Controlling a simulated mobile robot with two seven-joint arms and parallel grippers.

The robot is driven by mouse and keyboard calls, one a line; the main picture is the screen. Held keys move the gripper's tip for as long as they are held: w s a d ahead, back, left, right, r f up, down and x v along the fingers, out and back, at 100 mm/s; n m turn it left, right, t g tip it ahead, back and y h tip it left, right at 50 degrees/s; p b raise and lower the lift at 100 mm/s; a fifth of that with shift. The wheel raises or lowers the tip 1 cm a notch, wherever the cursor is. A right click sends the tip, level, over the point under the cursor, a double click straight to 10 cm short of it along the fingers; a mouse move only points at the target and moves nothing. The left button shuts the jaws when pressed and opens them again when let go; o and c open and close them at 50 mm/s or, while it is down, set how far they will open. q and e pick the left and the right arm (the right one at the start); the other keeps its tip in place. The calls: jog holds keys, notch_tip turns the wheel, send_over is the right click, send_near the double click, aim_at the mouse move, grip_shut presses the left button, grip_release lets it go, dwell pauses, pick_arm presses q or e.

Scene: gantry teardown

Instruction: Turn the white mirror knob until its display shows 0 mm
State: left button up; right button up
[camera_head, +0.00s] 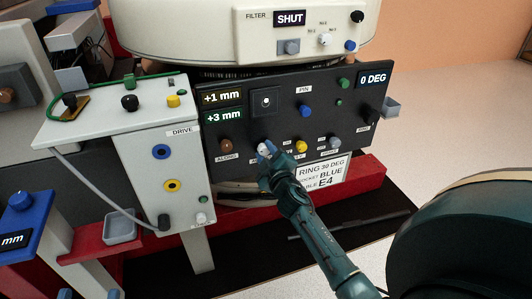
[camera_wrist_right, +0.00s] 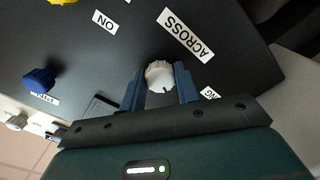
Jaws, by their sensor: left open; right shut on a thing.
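The white knob (camera_head: 262,147) sits low on the dark panel, right of the brown knob marked ALONG. My right gripper (camera_head: 264,157) is shut on it, one finger at each side. In the right wrist view the white knob (camera_wrist_right: 159,75) stands between the fingertips of my right gripper (camera_wrist_right: 159,86), next to a label reading ACROSS. A dark line shows on the knob's face. Two displays at the panel's upper left read +1 mm (camera_head: 222,97) and +3 mm (camera_head: 224,116); I cannot tell from the picture which belongs to the white knob. My left gripper is out of view.
The dark panel (camera_head: 330,110) also carries a brown knob (camera_head: 226,145), a yellow knob (camera_head: 301,146), a blue knob (camera_head: 305,110) and a 0 DEG display (camera_head: 373,79). A white DRIVE box (camera_head: 140,150) stands close on the left. A ring sign (camera_head: 322,174) hangs below.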

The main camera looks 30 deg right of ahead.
jog(key=shift+r+n, duration=0.1)
jog(key=shift+n, duration=1.1)
jog(key=o, duration=1)
jog(key=shift+c, duration=0.2)
jog(key=shift+s, duration=0.1)
